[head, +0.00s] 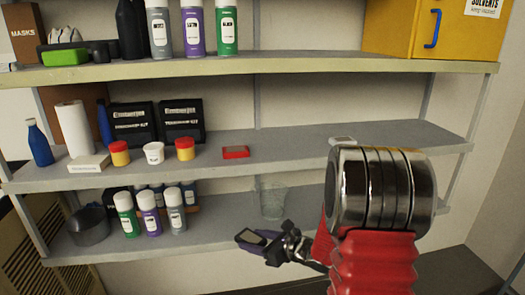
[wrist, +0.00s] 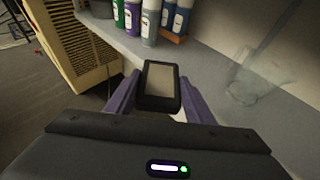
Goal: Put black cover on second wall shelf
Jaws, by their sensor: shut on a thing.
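The black cover (wrist: 160,86) is a small rectangular piece with a dark rim and a grey-beige face. My gripper (wrist: 148,92) is shut on it, with a purple finger on each side. In the head view my gripper (head: 252,240) is in front of the lowest shelf's front edge, with the black cover (head: 256,237) at its tip. Three wall shelves show: the top one (head: 290,66), the middle one (head: 290,168) and the lowest one (head: 215,240). The middle shelf has a bare stretch between a red box (head: 235,152) and a small whitish item (head: 342,141).
The lowest shelf holds several spray cans (head: 150,213) and a clear container (head: 273,200). The middle shelf's left half holds black cases (head: 182,122), jars and a paper roll (head: 74,128). A yellow cabinet (head: 405,30) stands at the top right. A beige vented unit (wrist: 75,50) is at the left.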

